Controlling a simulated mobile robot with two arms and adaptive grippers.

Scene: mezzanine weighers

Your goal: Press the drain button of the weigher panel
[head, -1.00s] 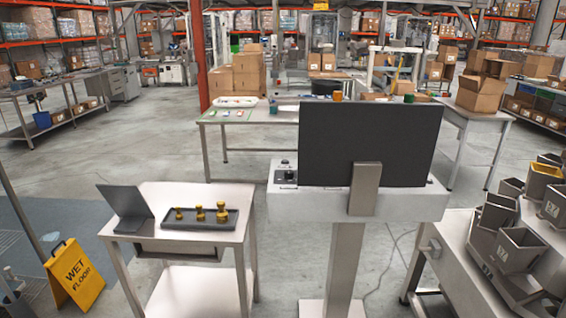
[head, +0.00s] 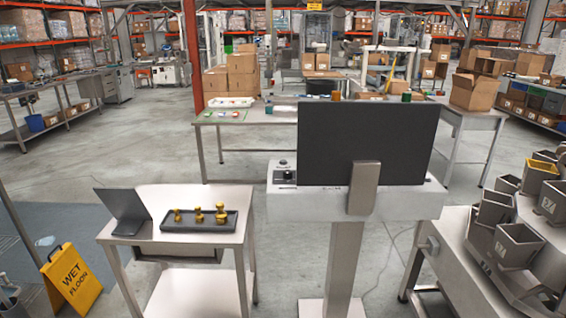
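The weigher panel stand (head: 400,204) is in the middle of the head view, a light grey console on a post. A dark screen (head: 368,143) stands on it and shows me its plain back, with a grey bracket behind it. At the console's left end are small dark controls (head: 284,177), among them what looks like a knob. They are too small to tell which is the drain button, and the screen hides part of the console top. Neither of my grippers is in view.
A small table (head: 180,246) at left holds a dark tablet and a tray (head: 199,226) of brass weights. A yellow wet floor sign (head: 72,279) stands at lower left. The weigher (head: 470,262) with grey buckets is at right. A long table (head: 235,116) stands behind.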

